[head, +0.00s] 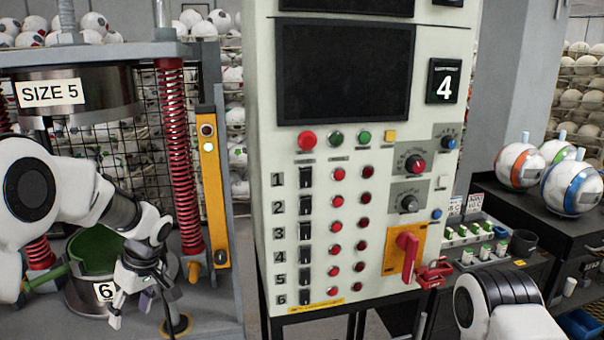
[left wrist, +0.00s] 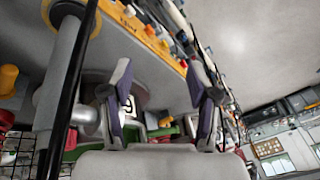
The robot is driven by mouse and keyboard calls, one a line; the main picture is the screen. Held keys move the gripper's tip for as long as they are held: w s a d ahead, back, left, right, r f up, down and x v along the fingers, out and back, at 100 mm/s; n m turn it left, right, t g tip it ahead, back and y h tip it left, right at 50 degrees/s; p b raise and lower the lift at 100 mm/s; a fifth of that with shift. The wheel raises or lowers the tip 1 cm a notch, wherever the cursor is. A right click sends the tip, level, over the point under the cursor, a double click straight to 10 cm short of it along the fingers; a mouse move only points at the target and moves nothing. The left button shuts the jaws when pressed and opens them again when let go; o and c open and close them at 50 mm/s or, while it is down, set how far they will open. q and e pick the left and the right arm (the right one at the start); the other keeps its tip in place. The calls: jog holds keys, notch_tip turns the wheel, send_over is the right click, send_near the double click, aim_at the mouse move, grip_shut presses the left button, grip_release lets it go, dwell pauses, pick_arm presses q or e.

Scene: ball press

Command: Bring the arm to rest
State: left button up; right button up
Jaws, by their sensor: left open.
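My left arm comes in from the left in the head view, in front of the ball press. My left gripper (head: 145,300) hangs at the press's lower right, fingers pointing down, beside the lower mould marked 6 (head: 88,297). In the left wrist view the two fingers of the left gripper (left wrist: 163,100) stand apart with nothing between them. Part of my right arm (head: 505,310) shows at the bottom right of the head view; its gripper is out of the picture.
The SIZE 5 upper mould (head: 75,95) hangs above the lower one. A red spring (head: 180,160) and a yellow post (head: 211,190) stand right of the left gripper. The control cabinet (head: 275,200) fills the middle. Balls (head: 572,188) sit on a dark bench at right.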

pick_arm(q)
jog(key=s+d+f+m+g+h+b, duration=0.1)
jog(key=s+d+f+m+g, duration=0.15)
jog(key=s+f, duration=1.05)
jog(key=s+d+f+m+g+h+b, duration=0.15)
jog(key=s+d+f, duration=0.25)
jog(key=s+f, duration=1)
jog(key=s+d+f+m+t+h, duration=0.1)
jog(key=s+d+f+m, duration=0.15)
jog(key=s, duration=0.35)
jog(key=s+d+f+m+h, duration=0.1)
jog(key=s+f+m, duration=0.15)
jog(key=s, duration=0.25)
jog(key=w+m+t, duration=0.2)
jog(key=w, duration=0.1)
jog(key=w+m+t, duration=0.1)
jog(key=w+t, duration=0.1)
jog(key=shift+a+f+y, duration=0.25)
jog(key=shift+a, duration=0.05)
